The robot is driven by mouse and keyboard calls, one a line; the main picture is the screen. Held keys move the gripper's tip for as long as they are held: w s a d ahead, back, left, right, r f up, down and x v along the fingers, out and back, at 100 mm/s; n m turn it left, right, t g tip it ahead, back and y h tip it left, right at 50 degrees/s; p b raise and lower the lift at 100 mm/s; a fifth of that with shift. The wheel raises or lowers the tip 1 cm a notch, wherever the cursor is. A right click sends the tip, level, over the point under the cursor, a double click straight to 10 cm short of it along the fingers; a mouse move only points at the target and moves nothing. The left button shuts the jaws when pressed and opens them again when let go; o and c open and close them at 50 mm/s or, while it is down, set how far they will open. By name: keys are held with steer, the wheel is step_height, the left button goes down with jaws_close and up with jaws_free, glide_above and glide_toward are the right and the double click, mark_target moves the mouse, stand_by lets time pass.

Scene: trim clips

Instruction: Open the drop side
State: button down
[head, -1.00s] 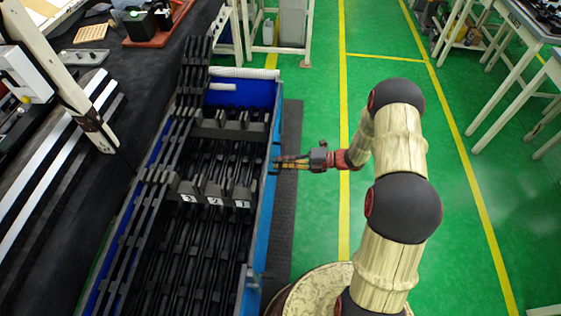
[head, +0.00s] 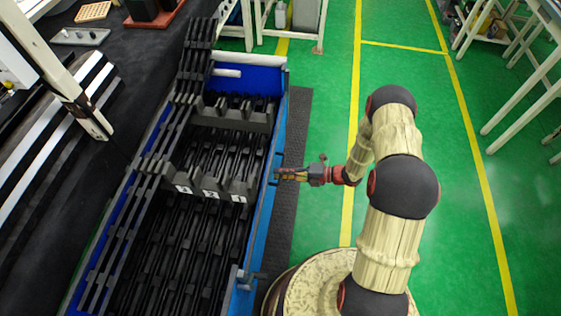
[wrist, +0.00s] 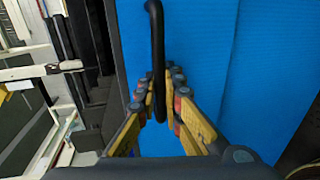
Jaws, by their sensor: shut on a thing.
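The drop side (head: 259,222) is the long blue right wall of a bin holding black trim parts. It looks upright in the head view. Its blue face (wrist: 250,60) fills much of the wrist view. A black bar handle (wrist: 156,40) stands out from that face. My gripper (wrist: 161,92) is shut on the handle, with a yellow-padded finger on each side. In the head view my gripper (head: 281,174) reaches the wall from the right.
Black racks with cards numbered 1 to 3 (head: 211,195) stand in the bin. A grey latch-like piece (head: 250,277) is on the wall's near end. A dark mat (head: 292,150) lies along the bin, with open green floor to the right. A dark workbench (head: 95,175) is left.

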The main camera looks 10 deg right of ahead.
step_height(320, 180, down, 4)
steer(key=shift+r+b, duration=0.25)
steer(key=shift+b, duration=0.25)
steer(key=c, duration=1.9)
jaws_free()
steer(key=shift+r, duration=0.1)
steer(key=v, duration=1.2)
steer(key=shift+s, duration=0.1)
